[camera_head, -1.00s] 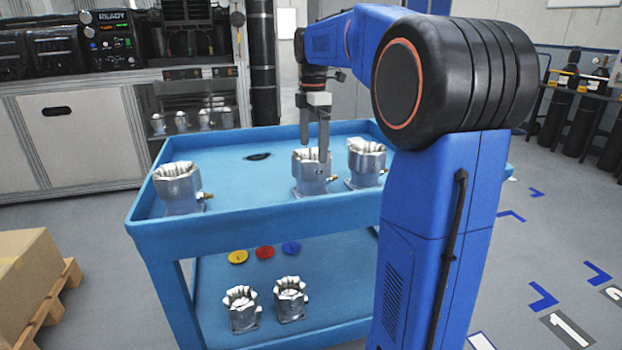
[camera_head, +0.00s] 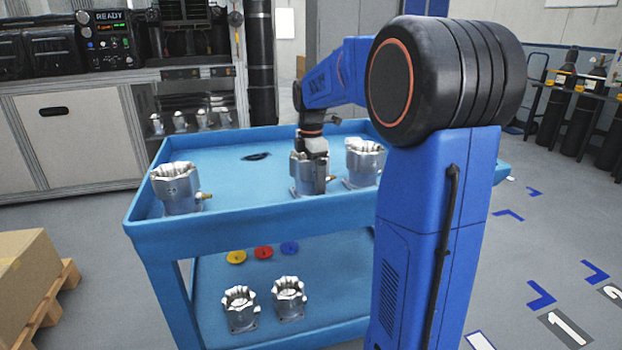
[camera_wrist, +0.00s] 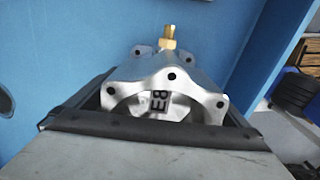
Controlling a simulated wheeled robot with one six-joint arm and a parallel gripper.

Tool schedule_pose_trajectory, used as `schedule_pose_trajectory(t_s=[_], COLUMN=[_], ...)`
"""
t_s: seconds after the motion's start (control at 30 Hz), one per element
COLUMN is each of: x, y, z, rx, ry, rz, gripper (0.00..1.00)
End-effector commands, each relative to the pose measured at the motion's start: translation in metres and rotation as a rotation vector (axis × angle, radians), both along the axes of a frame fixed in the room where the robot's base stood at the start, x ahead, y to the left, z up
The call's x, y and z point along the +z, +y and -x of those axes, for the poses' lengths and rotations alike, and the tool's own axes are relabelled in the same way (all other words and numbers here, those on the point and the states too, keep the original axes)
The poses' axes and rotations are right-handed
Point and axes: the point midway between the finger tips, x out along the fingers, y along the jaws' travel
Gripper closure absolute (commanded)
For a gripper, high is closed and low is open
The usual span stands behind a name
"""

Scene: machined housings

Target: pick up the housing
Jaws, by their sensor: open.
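The silver metal housing (camera_head: 298,184) stands upright on the cart's top shelf, middle of three. My gripper (camera_head: 314,186) is down over it, open, with its fingers at the housing's sides. In the wrist view the housing (camera_wrist: 165,97) fills the middle, with a scalloped flange, bolt holes, a dark label and a brass fitting (camera_wrist: 169,40) at the far side. The dark fingers (camera_wrist: 160,105) lie left and right of it. Whether they touch it cannot be told. The housing's near lower part is hidden by my gripper.
On the blue cart (camera_head: 240,221), another housing (camera_head: 364,163) stands close to the right, and one (camera_head: 177,188) far left. A small dark object (camera_head: 256,156) lies toward the back. Two housings and coloured discs (camera_head: 263,252) are on the lower shelf.

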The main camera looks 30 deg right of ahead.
Motion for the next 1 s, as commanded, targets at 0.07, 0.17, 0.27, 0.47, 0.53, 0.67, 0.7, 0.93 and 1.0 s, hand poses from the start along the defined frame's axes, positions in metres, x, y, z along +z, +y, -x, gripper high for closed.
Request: schedule_pose_trajectory(t_s=[0.07,0.17,0.27,0.47,0.53,0.67,0.7,0.93,1.0], x=[-0.005,-0.006,-0.006,-0.006,-0.006,-0.005,-0.005,0.002,0.01], y=[0.0,0.0,0.0,0.0,0.0,0.0,0.0,0.0,0.0], z=[0.0,0.0,0.0,0.0,0.0,0.0,0.0,0.0,-0.001], rx=[0.0,0.0,0.0,0.0,0.0,0.0,0.0,0.0,0.0], ry=[0.0,-0.001,-0.001,-0.001,-0.001,-0.002,-0.002,-0.003,-0.005], rz=[0.0,0.0,0.0,0.0,0.0,0.0,0.0,0.001,0.001], gripper=[0.0,0.0,0.0,0.36,0.53,0.64,0.64,0.64,0.64])
